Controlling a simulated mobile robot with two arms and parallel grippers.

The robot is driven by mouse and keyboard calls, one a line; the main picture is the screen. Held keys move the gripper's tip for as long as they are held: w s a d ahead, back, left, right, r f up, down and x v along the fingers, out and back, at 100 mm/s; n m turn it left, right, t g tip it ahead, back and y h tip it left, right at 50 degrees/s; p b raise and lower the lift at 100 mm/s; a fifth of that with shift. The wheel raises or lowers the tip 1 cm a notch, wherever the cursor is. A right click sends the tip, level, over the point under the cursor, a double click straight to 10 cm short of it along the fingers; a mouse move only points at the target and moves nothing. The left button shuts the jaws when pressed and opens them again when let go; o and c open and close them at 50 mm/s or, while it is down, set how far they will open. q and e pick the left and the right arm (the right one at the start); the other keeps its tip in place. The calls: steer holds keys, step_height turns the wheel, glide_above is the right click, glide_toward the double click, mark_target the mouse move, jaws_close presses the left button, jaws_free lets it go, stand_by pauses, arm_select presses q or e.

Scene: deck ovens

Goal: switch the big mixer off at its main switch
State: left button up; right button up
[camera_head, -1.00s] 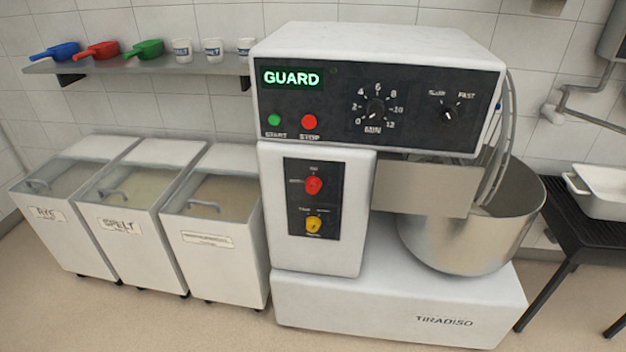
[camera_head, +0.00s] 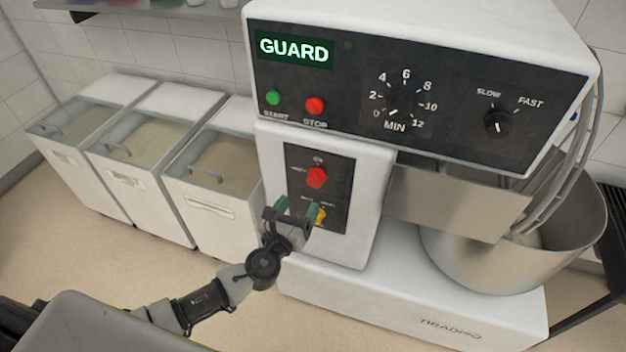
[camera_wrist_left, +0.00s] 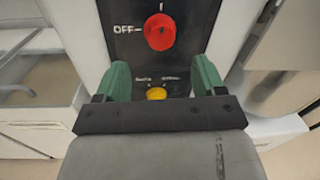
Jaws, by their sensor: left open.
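The big mixer (camera_head: 330,305) stands in front of me, and its display reads GUARD. Its red rotary main switch (camera_head: 317,178) is on a black panel on the column, and it also shows in the left wrist view (camera_wrist_left: 160,32) with an OFF mark to its left and a vertical mark above. A yellow knob (camera_head: 320,214) sits below it, partly behind my gripper; it also shows in the left wrist view (camera_wrist_left: 156,93). My left gripper (camera_head: 297,206) is open and empty, with green fingertips just below the red switch, apart from it. My right gripper is out of view.
A green start button (camera_head: 273,97), a red stop button (camera_head: 315,105) and dials are on the upper panel. The steel bowl (camera_head: 480,262) is at the right. Flour bins (camera_head: 140,185) stand to the left. Floor in front is clear.

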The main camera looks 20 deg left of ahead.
mark_target(313, 183)
arm_select(q)
steer(key=w, duration=0.6)
steer(key=w+d, duration=0.1)
steer(key=w, duration=0.2)
steer(key=shift+w+f, duration=0.1)
steer(key=c, duration=0.8)
steer(key=shift+c, duration=0.2)
